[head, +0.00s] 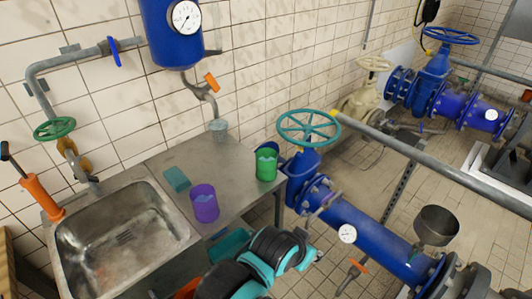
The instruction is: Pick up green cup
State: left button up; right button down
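The green cup (266,166) stands upright near the right edge of the metal counter, close to the blue pipe valve. It looks open at the top, and its inside is too small to make out. Black and teal links of my own arm come in at the bottom middle, in front of the counter and below the cup. They are clearly apart from the cup. I make out no gripper fingers on these links, and no other gripper shows. Nothing touches the green cup.
A purple cup (204,203) and a teal sponge (176,179) are on the counter (226,165), left of the green cup. A sink (75,240) is left. A teal handwheel (308,128) and blue pipe (370,232) crowd the right.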

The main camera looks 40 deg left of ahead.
aim_at(266, 158)
jog(key=k+j+u, duration=0.15)
jog(key=u, duration=1.1)
